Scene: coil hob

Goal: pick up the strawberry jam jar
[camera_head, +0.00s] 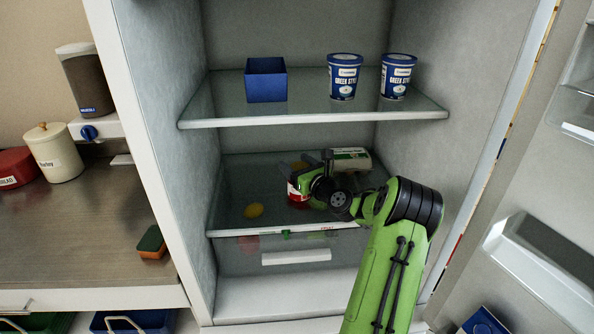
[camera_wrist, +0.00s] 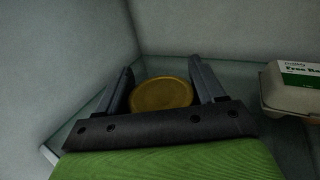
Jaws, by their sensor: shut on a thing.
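The strawberry jam jar (camera_head: 294,193) stands on the lower glass shelf inside the open fridge, with a red label or contents showing. My gripper (camera_head: 302,180) reaches in from the right and is shut on the jar, hiding much of it. In the wrist view the jar's round gold lid (camera_wrist: 161,94) lies between the two dark fingers of my gripper (camera_wrist: 162,88). Whether the jar is touching the shelf or slightly above it I cannot tell.
An egg carton (camera_head: 350,160) lies right of the jar, also in the wrist view (camera_wrist: 292,86). The upper shelf (camera_head: 312,114), close above, holds a blue box (camera_head: 266,80) and two yogurt tubs (camera_head: 343,77). The fridge door stands open at right.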

